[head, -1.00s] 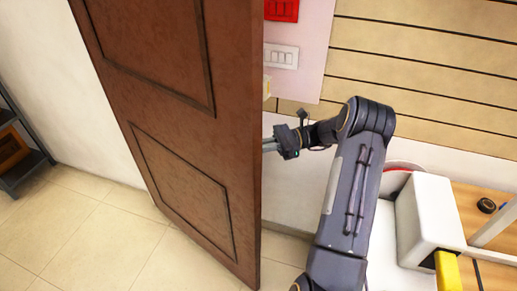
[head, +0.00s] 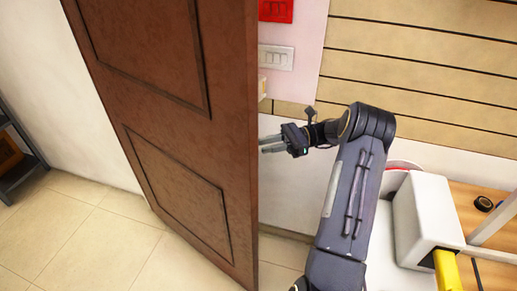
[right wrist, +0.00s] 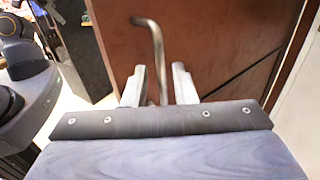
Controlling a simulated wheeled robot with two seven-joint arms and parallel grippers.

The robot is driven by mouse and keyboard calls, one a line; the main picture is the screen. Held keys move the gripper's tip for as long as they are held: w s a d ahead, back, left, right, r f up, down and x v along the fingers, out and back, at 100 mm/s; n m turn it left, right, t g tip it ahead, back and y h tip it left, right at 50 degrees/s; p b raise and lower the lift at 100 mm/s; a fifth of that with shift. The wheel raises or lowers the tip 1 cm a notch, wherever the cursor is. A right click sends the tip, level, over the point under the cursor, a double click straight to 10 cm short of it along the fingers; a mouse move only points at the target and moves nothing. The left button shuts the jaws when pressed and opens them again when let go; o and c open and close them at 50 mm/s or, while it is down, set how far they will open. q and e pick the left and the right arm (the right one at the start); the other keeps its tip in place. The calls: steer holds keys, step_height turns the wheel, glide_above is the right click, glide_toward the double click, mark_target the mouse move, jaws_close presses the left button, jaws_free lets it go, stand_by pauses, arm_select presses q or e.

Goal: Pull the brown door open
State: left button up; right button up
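The brown door (head: 170,130) stands ajar in the head view, its free edge running down the middle. My right gripper (head: 264,145) is beside that edge, its fingers pointing left toward the door's far side. In the right wrist view the door (right wrist: 215,45) fills the background. A bent metal handle (right wrist: 155,45) on it runs down between the two spread fingers of my right gripper (right wrist: 158,86). The gripper is open; I cannot tell whether either finger touches the handle. The handle is hidden in the head view. My left gripper is not in view.
Right of the door are a white switch plate (head: 276,57), a red wall box (head: 275,10) and a slatted wall (head: 420,75). A dark shelf (head: 18,160) stands at the far left. Tiled floor (head: 75,225) left of the door is clear.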

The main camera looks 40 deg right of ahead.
steer(key=v, duration=0.3)
steer(key=shift+s+d+b, duration=0.15)
steer(key=shift+d+b, duration=0.15)
steer(key=shift+d, duration=0.1)
stand_by(0.3)
